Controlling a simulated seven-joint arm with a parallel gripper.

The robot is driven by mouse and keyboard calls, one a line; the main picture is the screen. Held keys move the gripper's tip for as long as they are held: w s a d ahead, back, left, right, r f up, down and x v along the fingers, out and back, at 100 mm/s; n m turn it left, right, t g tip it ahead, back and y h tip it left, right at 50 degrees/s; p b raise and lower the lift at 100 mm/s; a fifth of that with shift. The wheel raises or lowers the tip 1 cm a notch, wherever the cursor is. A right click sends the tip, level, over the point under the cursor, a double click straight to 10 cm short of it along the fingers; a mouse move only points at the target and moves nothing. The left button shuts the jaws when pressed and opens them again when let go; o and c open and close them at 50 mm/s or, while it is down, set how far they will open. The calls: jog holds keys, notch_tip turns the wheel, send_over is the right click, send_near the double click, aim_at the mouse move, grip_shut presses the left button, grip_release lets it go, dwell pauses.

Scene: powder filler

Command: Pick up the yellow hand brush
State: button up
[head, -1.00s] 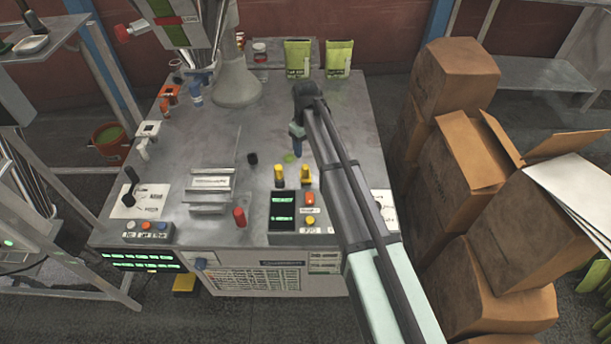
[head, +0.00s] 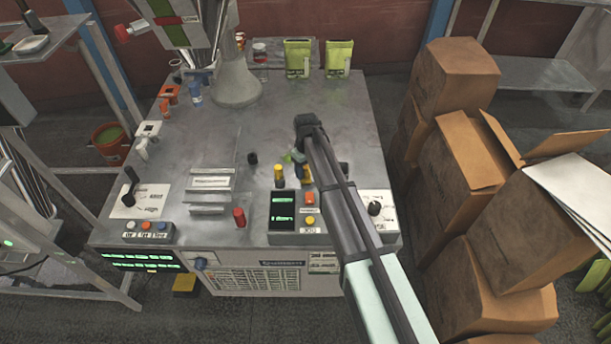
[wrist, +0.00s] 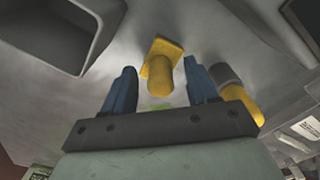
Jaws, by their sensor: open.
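A yellow piece with a flat square block and a round stub (wrist: 160,72) shows between and beyond my fingertips in the wrist view; I take it for the hand brush. In the head view my gripper (head: 301,166) hangs over its spot, right of another yellow piece (head: 279,174), and mostly hides it. My gripper (wrist: 160,80) is open, with one blue finger on each side of the yellow block and nothing visibly gripped. The other yellow piece, with a grey end (wrist: 243,100), lies just outside the right finger. I cannot tell whether the fingers touch the brush.
A control box with a green-lit display (head: 284,211) stands in front of the gripper, and a knob panel (head: 376,209) to its right. A red cylinder (head: 239,217) and a metal bracket (head: 211,182) are to the left. Cardboard boxes (head: 455,80) stand right.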

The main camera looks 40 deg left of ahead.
aim_at(306, 167)
jog(key=shift+f, duration=0.6)
grip_shut()
notch_tip(306, 167, up, 10)
jog(key=shift+r, duration=0.1)
dwell(0.6)
